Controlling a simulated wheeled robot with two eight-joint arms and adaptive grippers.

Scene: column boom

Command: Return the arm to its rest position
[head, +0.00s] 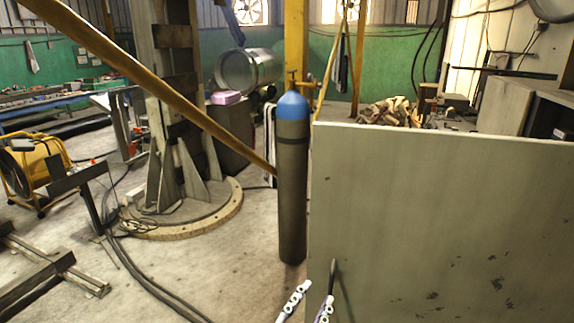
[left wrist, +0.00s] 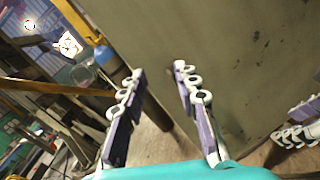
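My left gripper (head: 318,291) shows at the bottom edge of the head view, in front of the lower left part of a large grey-green panel (head: 440,210). In the left wrist view my left gripper (left wrist: 158,72) has its two pale, purple-sided fingers clearly apart, with nothing between them. The panel (left wrist: 220,50) stands beyond the fingertips; I cannot tell the exact distance. Fingers of my right gripper (left wrist: 300,122) show at the right edge of the left wrist view, partly cut off. Their opening is unclear, and the right gripper does not show in the head view.
A dark gas cylinder with a blue top (head: 291,170) stands upright just left of the panel. A slanting yellow-brown beam (head: 160,85) crosses the upper left. A column on a round base (head: 185,212) and a yellow fan (head: 35,170) stand further left. Cables cross the open floor (head: 215,265).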

